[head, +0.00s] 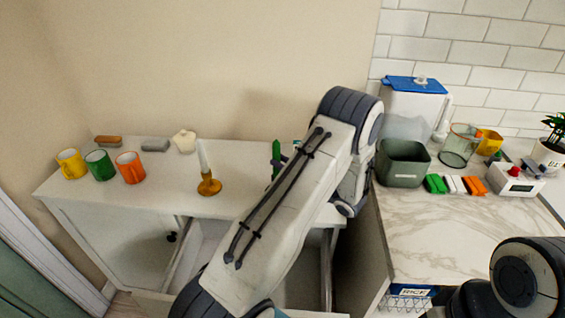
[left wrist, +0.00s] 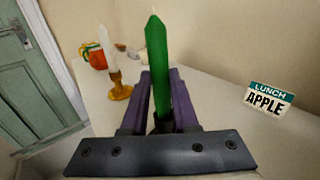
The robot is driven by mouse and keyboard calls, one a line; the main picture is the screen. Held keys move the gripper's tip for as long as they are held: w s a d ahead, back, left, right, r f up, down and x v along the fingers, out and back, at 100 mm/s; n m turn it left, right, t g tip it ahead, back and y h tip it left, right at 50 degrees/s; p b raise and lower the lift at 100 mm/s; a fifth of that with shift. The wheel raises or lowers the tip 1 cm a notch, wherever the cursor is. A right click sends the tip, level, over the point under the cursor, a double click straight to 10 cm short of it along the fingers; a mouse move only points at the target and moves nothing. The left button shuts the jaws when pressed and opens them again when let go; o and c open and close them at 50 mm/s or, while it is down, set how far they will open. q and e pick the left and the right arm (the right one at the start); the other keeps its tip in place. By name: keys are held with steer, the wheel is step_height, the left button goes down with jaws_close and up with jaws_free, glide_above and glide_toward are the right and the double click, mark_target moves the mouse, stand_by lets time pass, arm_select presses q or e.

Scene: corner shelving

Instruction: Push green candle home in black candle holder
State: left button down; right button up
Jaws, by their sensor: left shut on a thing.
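The green candle (head: 276,153) stands upright near the right end of the white cabinet top in the head view. In the left wrist view the green candle (left wrist: 157,55) rises between the purple fingers of my left gripper (left wrist: 161,76), which is shut on it. A dark piece (left wrist: 163,125) shows at the candle's foot between the fingers; it looks like the black candle holder. I cannot tell how deep the candle sits in it. My left arm hides the holder in the head view. My right gripper is out of view.
A white candle in a brass holder (head: 208,184) stands left of the green candle. Several mugs (head: 98,164) are at the far left. A LUNCH APPLE sign (left wrist: 268,100) is at the right in the wrist view. A dark bin (head: 403,165) stands on the marble counter (head: 425,230).

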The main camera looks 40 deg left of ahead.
arm_select(q)
steer(key=shift+f+b, duration=0.3)
steer(key=shift+f, duration=0.15)
steer(key=c, duration=0.6)
jaws_free()
steer(key=d+b, duration=0.2)
steer(key=d, duration=0.8)
steer(key=shift+s+d, duration=0.25)
steer(key=shift+s, duration=0.2)
